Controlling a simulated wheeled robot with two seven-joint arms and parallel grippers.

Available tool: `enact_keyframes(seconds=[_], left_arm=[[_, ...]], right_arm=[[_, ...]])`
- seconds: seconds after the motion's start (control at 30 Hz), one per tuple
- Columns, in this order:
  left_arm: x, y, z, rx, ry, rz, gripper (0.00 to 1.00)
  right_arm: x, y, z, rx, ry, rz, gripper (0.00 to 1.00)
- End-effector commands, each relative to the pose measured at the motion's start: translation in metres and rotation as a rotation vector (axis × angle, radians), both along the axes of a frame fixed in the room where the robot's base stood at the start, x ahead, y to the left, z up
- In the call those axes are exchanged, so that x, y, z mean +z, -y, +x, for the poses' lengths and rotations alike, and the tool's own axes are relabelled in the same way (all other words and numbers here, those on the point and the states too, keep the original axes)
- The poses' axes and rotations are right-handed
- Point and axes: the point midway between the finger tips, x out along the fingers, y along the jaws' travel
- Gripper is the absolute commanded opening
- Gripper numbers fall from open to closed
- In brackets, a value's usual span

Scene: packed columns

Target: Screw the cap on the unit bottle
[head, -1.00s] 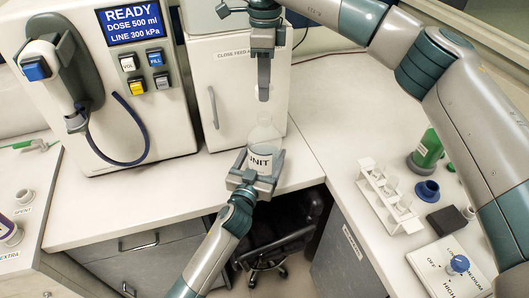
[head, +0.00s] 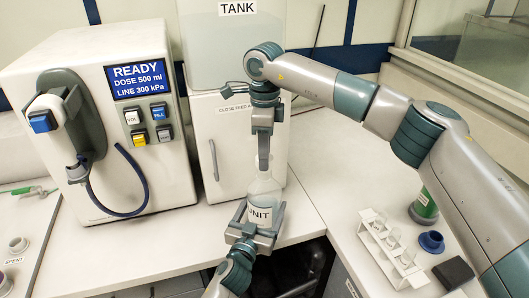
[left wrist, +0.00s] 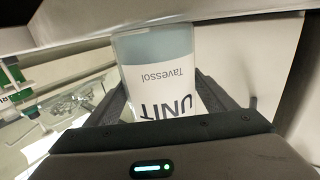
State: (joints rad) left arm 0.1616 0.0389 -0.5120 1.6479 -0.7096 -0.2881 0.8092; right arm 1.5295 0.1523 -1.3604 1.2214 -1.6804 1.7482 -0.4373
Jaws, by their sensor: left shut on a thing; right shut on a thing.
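The unit bottle (head: 262,210) stands upright near the counter's front edge. It is clear, with a white UNIT label. My left gripper (head: 254,222) is shut around its body from the front. In the left wrist view the bottle (left wrist: 160,85) sits between the fingers, its label upside down. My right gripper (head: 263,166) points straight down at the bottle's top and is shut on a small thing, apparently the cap. The fingers hide that piece, and I cannot tell whether it touches the neck.
The dosing machine (head: 92,140) with its hose stands at left, the tank cabinet (head: 235,150) close behind the bottle. On the right counter are a tube rack (head: 388,250), a blue round piece (head: 431,242), a dark block (head: 453,273) and a green bottle (head: 424,204).

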Motion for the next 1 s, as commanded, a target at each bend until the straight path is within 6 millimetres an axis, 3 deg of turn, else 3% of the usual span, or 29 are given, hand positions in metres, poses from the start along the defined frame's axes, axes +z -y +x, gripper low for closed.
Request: enact_keyframes(seconds=[1.0], left_arm=[[0.000, 0.000, 0.000, 0.000, -0.001, -0.001, 0.37]], right_arm=[[-0.018, 0.000, 0.000, 0.000, 0.001, 0.000, 0.10]])
